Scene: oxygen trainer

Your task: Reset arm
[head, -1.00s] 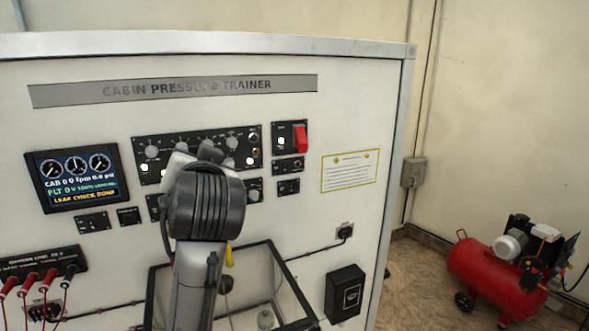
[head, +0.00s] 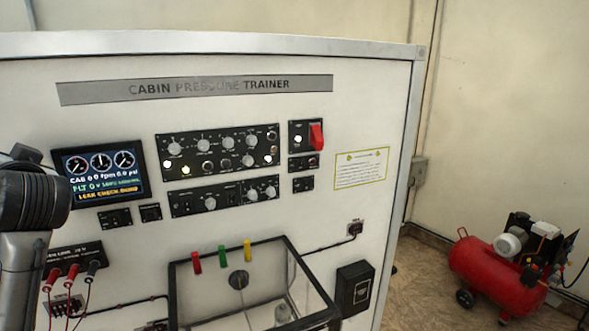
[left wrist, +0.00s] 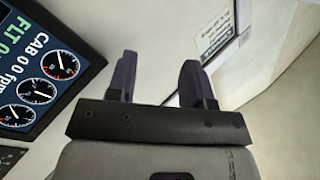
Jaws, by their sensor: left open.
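In the left wrist view my left gripper (left wrist: 157,82) is open, its two dark fingers apart with nothing between them. In the head view only my left arm shows, at the left edge; the gripper itself cannot be made out there. The cabin pressure trainer panel (head: 370,110) stands in front, with its gauge display (head: 100,173) reading "leak check done". The display also shows at the left of the left wrist view (left wrist: 40,75). The panel has an upper knob row (head: 217,152), a lower knob row (head: 223,195) and a raised red switch guard (head: 316,137). My right gripper is not in view.
An open-topped clear box (head: 318,312) juts from the panel's lower middle, with red, green and yellow tags at its back edge. Red and black plugs (head: 72,272) with leads sit lower left. A red compressor (head: 492,273) stands on the floor at right.

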